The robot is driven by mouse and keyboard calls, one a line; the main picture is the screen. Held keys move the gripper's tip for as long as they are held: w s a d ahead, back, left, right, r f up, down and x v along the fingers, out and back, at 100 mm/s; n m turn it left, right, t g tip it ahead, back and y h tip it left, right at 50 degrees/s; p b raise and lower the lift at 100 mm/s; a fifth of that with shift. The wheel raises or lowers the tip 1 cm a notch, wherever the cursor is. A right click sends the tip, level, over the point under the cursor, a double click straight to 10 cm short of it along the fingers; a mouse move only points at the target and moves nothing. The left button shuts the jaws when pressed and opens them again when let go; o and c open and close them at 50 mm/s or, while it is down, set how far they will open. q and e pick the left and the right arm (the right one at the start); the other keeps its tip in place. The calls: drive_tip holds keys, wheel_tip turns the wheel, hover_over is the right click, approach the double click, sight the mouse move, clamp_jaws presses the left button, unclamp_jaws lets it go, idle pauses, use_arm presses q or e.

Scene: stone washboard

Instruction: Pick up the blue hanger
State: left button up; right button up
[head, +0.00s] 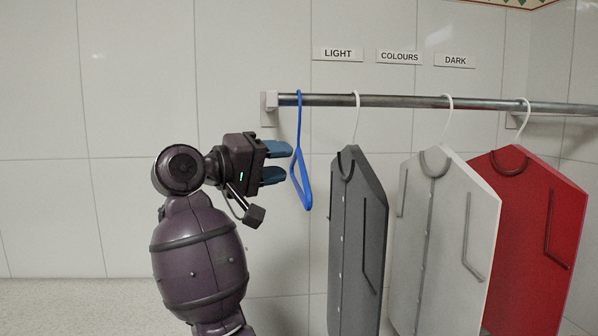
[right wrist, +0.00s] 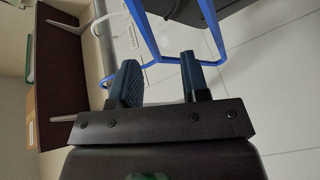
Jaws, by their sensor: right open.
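The blue hanger (head: 305,174) hangs by its hook near the left end of the metal rail, seen almost edge-on in the head view. It carries no garment. My right gripper (head: 287,162) is open, just left of the hanger's triangular frame, with its blue fingers one above the other and pointing right at it. My left gripper is not in view.
The metal rail (head: 398,101) runs along the tiled wall, with a bracket (head: 269,108) at its left end. A dark grey garment (head: 352,235), a white one (head: 432,240) and a red one (head: 535,215) hang right of the hanger. Left of my arm is clear.

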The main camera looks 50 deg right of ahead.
sight(300, 152)
drive_tip(key=x, duration=0.2)
drive_tip(key=r+p+x, duration=0.1)
drive_tip(key=x, duration=0.1)
drive_tip(key=shift+s+d, duration=0.1)
drive_tip(key=shift+d, duration=0.15)
drive_tip(key=shift+d+f, duration=0.15)
drive_tip(key=shift+d, duration=0.1)
clamp_jaws()
